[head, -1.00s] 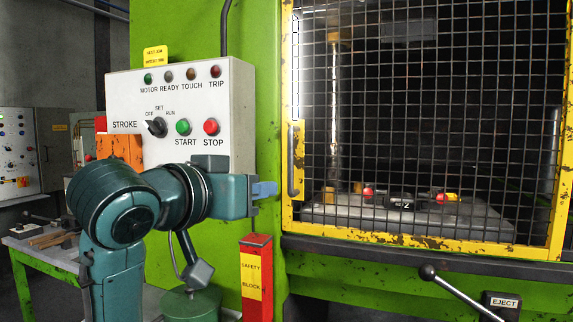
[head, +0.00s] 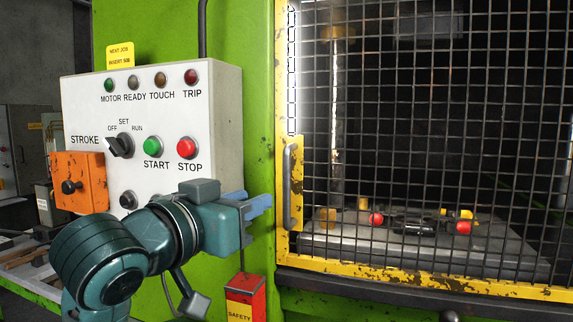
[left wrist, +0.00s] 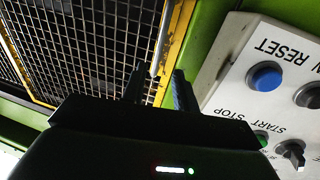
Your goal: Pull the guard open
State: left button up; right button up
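The guard (head: 420,274) is a black mesh in a chipped yellow frame, across the press opening and apparently closed. Its upright handle (head: 287,185) is on the frame's left edge. My left gripper (head: 260,203) is just left of the handle's lower part, apparently not touching it. In the left wrist view the two dark fingers (left wrist: 158,88) stand apart with nothing clearly between them. The guard's yellow edge (left wrist: 176,38) and mesh show beyond them. My right gripper is out of view.
A white control panel (head: 218,90) with lamps, a knob and buttons is close behind my left arm. An orange box (head: 80,182) is on its left. A red safety block holder (head: 245,290) stands below the gripper. Behind the mesh is a die bed (head: 420,258).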

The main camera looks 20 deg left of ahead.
aim_at(285, 187)
pick_arm(q)
jog(key=p+x, duration=0.6)
jog(key=x, duration=0.4)
jog(key=shift+s, duration=0.1)
jog(key=shift+w+d, duration=0.2)
jog(key=shift+w, duration=0.45)
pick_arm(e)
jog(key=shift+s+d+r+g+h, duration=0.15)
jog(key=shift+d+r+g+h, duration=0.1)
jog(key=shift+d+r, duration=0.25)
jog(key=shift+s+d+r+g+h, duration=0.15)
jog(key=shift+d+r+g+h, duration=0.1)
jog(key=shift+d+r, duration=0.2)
pick_arm(q)
jog(key=shift+c, duration=0.2)
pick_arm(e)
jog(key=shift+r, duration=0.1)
pick_arm(q)
grip_shut()
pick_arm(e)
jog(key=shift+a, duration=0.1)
